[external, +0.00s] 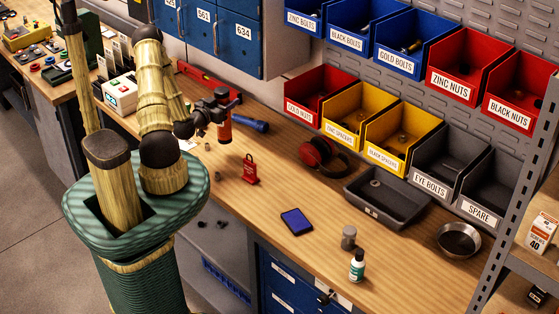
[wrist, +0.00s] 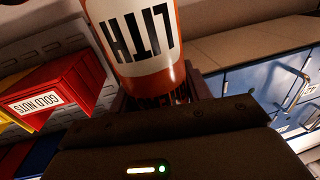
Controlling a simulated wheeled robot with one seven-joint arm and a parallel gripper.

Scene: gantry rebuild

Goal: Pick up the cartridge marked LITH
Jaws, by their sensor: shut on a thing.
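The cartridge marked LITH (wrist: 145,35) has a white label with black letters and orange-red bands. It fills the top middle of the wrist view, with its letters upside down there. In the external view it shows as a small red cylinder (external: 225,126), roughly upright, below the end of my arm. My gripper (external: 221,107) is shut on the cartridge. In the wrist view the jaws (wrist: 165,98) sit at the sides of its near end and hide part of it. The cartridge appears to be held above the bench.
Labelled bins, including GOLD NUTS (external: 308,103), line the back wall. Blue cabinets (external: 215,35) hang behind my arm. The middle front bench is fairly clear.

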